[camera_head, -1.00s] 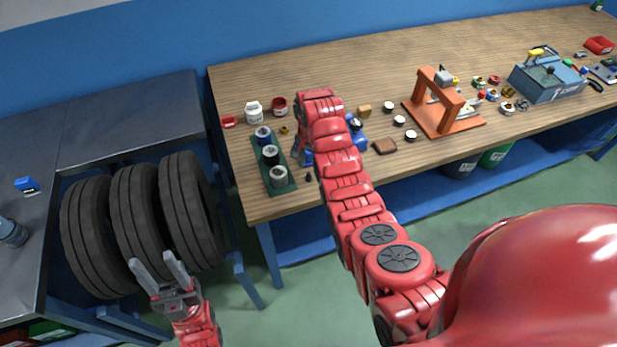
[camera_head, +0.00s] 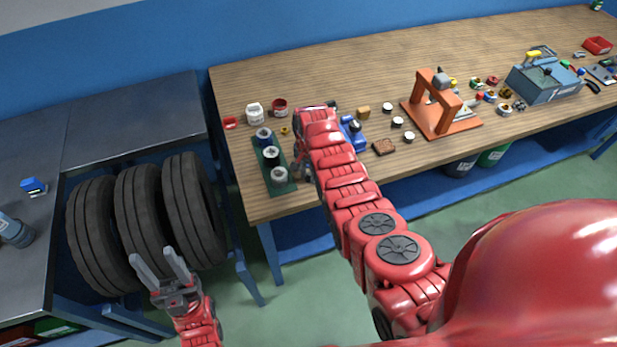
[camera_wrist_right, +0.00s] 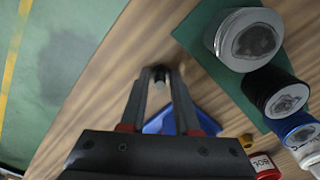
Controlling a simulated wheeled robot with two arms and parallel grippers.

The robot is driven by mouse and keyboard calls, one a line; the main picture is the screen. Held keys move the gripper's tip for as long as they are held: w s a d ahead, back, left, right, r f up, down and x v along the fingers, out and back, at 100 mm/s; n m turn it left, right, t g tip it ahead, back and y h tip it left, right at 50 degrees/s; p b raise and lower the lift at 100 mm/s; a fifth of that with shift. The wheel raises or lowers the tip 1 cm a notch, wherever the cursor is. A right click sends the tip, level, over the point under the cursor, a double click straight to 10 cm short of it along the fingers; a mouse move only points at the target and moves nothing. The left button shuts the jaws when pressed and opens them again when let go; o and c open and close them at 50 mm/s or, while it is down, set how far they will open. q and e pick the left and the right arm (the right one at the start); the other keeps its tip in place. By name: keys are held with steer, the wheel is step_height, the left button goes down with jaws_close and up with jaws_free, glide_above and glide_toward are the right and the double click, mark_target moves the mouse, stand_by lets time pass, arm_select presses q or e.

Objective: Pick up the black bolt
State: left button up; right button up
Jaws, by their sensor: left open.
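The black bolt (camera_wrist_right: 160,74) is a small dark piece in the right wrist view, between the fingertips of my right gripper (camera_wrist_right: 161,80). The fingers stand apart with the bolt between them; whether they press on it I cannot tell. In the head view my right gripper (camera_head: 304,172) is low over the front left of the wooden bench (camera_head: 330,78), just right of a green tray (camera_head: 283,188), mostly hidden by its arm. The bolt cannot be made out there. My left gripper (camera_head: 164,270) is open and empty in front of the tires.
The tray holds several cylinders, the nearest a grey one (camera_head: 279,175). An orange press (camera_head: 437,108) stands further right. Black tires (camera_head: 140,215) sit at left.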

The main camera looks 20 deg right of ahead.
mark_target(309, 175)
jaws_close()
steer(key=shift+r, duration=0.15)
steer(key=shift+r+b, duration=0.5)
steer(key=shift+b, duration=0.05)
steer(key=shift+s+r+b, duration=0.2)
steer(key=shift+r+b, duration=0.5)
steer(key=shift+r, duration=0.3)
steer(key=shift+s+a, duration=0.1)
steer(key=shift+s, duration=0.3)
steer(key=s+a+r+p, duration=0.1)
steer(key=s+a+p, duration=0.1)
steer(key=s+p, duration=0.9)
steer(key=shift+s+a+r, duration=0.35)
steer(key=shift+s+a, duration=0.05)
steer(key=shift+s, duration=1.35)
